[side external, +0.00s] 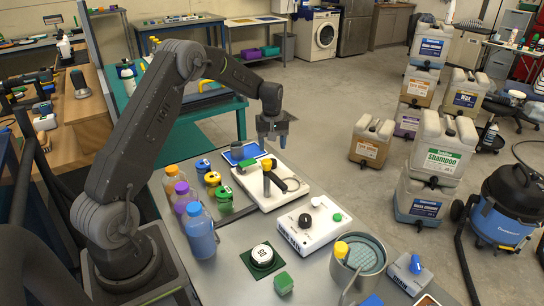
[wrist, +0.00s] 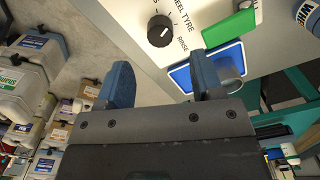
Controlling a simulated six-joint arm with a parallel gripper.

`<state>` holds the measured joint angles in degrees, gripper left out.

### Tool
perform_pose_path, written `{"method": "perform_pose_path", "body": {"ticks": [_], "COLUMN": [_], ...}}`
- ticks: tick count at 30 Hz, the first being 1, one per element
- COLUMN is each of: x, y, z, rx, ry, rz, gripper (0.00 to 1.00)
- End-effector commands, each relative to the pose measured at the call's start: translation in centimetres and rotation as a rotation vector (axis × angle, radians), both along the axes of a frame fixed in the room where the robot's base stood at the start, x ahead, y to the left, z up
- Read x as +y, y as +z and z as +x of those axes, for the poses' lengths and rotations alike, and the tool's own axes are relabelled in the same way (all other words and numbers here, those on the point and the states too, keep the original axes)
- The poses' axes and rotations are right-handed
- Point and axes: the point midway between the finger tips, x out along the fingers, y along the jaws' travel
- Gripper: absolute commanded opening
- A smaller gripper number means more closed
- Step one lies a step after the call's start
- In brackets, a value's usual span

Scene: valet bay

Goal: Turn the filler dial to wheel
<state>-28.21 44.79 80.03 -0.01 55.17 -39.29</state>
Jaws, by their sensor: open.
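My gripper (side external: 272,142) hangs above the far end of the bench in the side view, fingers downward, open and empty. In the wrist view my gripper (wrist: 163,68) shows two blue fingers spread wide. The black round filler dial (wrist: 160,31) sits on a white panel (wrist: 120,22) beyond the fingertips, apart from them. Printed words beside it read TYRE and RINSE, plus a cut-off "EEL". A small pale mark shows on the dial, but I cannot tell which word it points at. In the side view, the white panel (side external: 253,193) is below my gripper; its dial is not clear there.
A green block (wrist: 230,25) and a blue tray (wrist: 205,66) are close by the dial. A yellow-topped black handle (side external: 267,164) rises from the panel. A nearer white box (side external: 320,238) carries another black knob (side external: 305,220). Bottles (side external: 201,232) stand at left.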

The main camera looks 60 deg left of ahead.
Motion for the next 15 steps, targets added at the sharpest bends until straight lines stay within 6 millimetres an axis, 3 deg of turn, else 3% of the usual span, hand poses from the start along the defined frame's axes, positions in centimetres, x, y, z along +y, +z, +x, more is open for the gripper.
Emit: {"method": "perform_pose_path", "body": {"ticks": [6, 15], "x": [0.0, 0.0], "y": [4.6, 7.1], "z": [0.0, 0.0], "rx": [-0.003, 0.0], "ry": [0.0, 0.0], "rz": [0.001, 0.0], "gripper": [0.61, 0.61]}}
